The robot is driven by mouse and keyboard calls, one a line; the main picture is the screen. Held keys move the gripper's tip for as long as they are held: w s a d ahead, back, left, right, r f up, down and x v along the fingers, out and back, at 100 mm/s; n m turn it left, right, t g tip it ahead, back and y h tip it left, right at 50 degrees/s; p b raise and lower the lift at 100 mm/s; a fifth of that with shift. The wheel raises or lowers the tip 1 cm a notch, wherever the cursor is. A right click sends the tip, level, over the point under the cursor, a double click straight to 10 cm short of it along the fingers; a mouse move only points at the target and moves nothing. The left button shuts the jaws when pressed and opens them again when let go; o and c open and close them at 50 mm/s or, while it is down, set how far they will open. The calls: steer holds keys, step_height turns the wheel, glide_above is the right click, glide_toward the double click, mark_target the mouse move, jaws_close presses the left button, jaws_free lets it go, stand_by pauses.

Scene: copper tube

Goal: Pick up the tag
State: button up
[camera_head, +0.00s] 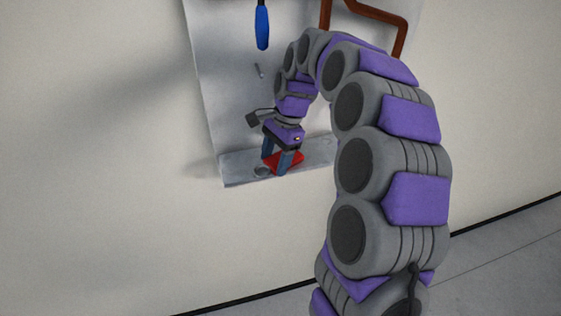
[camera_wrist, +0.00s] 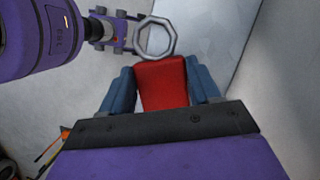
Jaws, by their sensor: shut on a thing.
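The red tag (camera_head: 287,160) is between the fingers of my gripper (camera_head: 283,160), just above the metal ledge at the foot of the wall panel. The tag also shows in the wrist view (camera_wrist: 163,84), with a blue-grey finger of my gripper (camera_wrist: 163,92) on each side of it. My gripper is shut on the tag. A grey ring (camera_wrist: 155,38) lies beyond the tag's far end; whether it is joined to the tag I cannot tell. The tag's near end is hidden behind the gripper body.
A grey metal panel (camera_head: 222,75) with a ledge (camera_head: 318,152) stands against the pale wall. A blue-handled tool (camera_head: 262,28) hangs on it above, with a small peg (camera_head: 259,70) below. A copper tube (camera_head: 376,13) runs at the top right. The wall left of the panel is clear.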

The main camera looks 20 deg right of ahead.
steer(key=shift+s+d+f, duration=0.2)
steer(key=shift+d+f, duration=0.05)
steer(key=shift+d, duration=0.2)
steer(key=shift+c, duration=1.4)
steer(key=shift+d, duration=0.25)
steer(key=shift+w+d+r, duration=0.35)
steer(key=shift+d+r, duration=0.1)
steer(key=shift+r, duration=0.25)
step_height(320, 180, up, 3)
steer(key=shift+s+f+b, duration=0.15)
steer(key=shift+b, duration=0.25)
steer(key=shift+s, duration=0.7)
steer(key=shift+s+d+r+b, duration=0.25)
steer(key=shift+s+d+b, duration=0.15)
steer(key=shift+s+d, duration=1.25)
steer(key=shift+s+d+r+b, duration=0.3)
steer(key=shift+s+d, duration=0.75)
steer(key=shift+s, duration=1.25)
steer(key=shift+s+d+r+b, duration=0.15)
steer(key=shift+s+d+b, duration=0.35)
steer(key=shift+s+d, duration=1.15)
